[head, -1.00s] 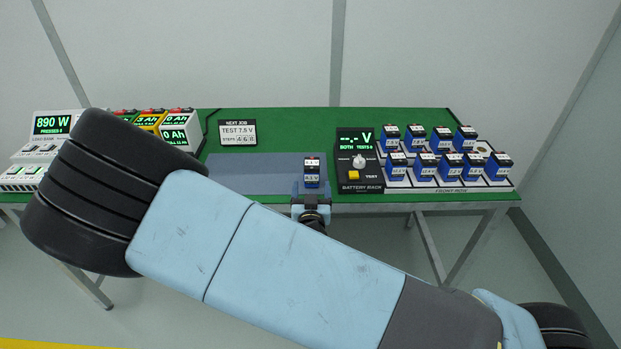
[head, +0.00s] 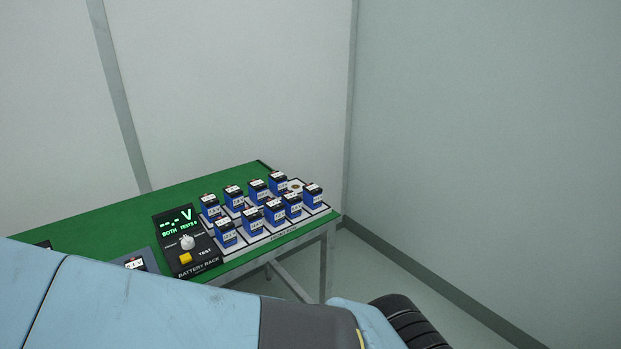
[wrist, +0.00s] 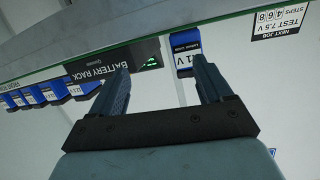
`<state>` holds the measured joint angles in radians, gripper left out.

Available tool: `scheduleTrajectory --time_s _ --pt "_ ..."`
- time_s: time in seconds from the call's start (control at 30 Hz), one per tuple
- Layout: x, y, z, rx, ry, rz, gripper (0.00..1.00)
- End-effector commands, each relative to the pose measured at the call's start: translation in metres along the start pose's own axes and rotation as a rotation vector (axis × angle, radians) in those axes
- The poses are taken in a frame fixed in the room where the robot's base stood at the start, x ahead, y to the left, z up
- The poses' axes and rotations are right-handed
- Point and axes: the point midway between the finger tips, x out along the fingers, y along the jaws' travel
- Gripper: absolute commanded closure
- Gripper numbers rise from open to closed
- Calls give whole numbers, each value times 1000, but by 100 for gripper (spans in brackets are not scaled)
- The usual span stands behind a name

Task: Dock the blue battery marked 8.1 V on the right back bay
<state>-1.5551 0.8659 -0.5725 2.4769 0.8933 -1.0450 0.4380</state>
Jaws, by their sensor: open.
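The blue battery stands on the grey mat left of the battery rack; in the head view only its top and white label (head: 135,263) show above my arm. In the wrist view the battery (wrist: 184,42) shows upside down, its label cut to "1 V" by a finger. My gripper (wrist: 160,70) is open and empty, with the battery beyond the fingertips, nearer the right finger. My gripper is hidden in the head view. The right back bay (head: 296,186) of the rack is empty, a pale pad with a dark round mark.
The battery rack's dark panel (head: 187,241) has a knob, a yellow button and a blank "--.- V" display. Several blue batteries (head: 252,221) fill the other bays beside and in front of the empty one. The green table (head: 110,220) is clear behind the rack.

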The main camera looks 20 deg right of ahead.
Motion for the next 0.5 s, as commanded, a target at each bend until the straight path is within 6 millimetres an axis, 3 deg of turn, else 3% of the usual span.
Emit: scheduleTrajectory --time_s 0.27,0.5 --pt "20 30 -21 141 -278 80 21" --pt "22 52 -55 240 -472 79 21"
